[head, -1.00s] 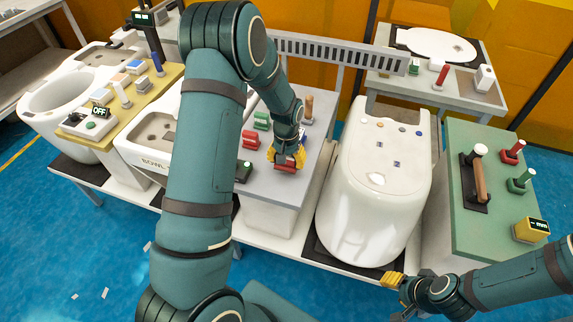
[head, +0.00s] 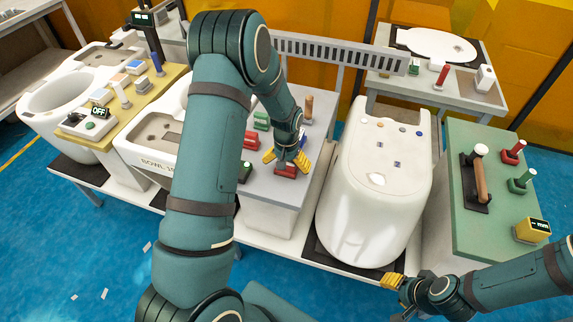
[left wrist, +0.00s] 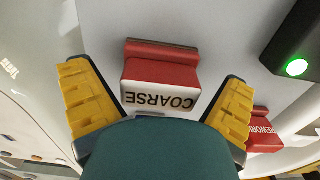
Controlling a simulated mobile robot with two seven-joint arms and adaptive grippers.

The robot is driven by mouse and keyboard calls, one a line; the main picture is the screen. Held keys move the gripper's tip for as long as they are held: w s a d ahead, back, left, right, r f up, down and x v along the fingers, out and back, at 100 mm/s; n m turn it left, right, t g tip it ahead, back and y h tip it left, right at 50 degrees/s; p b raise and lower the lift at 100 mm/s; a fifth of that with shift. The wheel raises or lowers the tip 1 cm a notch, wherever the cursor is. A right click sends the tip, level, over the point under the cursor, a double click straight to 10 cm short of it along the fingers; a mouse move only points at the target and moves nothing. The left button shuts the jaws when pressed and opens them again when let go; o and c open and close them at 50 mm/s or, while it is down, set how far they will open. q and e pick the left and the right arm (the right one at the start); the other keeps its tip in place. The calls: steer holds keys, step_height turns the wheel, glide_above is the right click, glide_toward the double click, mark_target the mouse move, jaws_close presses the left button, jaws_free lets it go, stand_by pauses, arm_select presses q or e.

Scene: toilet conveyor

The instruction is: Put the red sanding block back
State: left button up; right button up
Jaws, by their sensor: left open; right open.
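The red sanding block (head: 286,171) rests on the grey table top near its front edge. In the left wrist view the block (left wrist: 162,67) has a white face lettered COARSE, upside down. My left gripper (head: 286,159) is open over it, with yellow fingers spread on either side and a gap to the block on both sides. My right gripper (head: 393,282) is low at the right, in front of the white toilet body, away from the block; it is open and holds nothing that I can see.
A second red piece, lettered REWORK (left wrist: 264,132), lies close by, beside a dark box with a lit green button (left wrist: 296,67). Green blocks (head: 261,120) and a brown-handled tool (head: 308,108) stand farther back on the grey table (head: 262,190). A white toilet body (head: 370,205) stands to the right.

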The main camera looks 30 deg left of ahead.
arm_select(q)
step_height(320, 180, up, 12)
steer(key=p, duration=0.1)
stand_by(0.4)
stand_by(0.4)
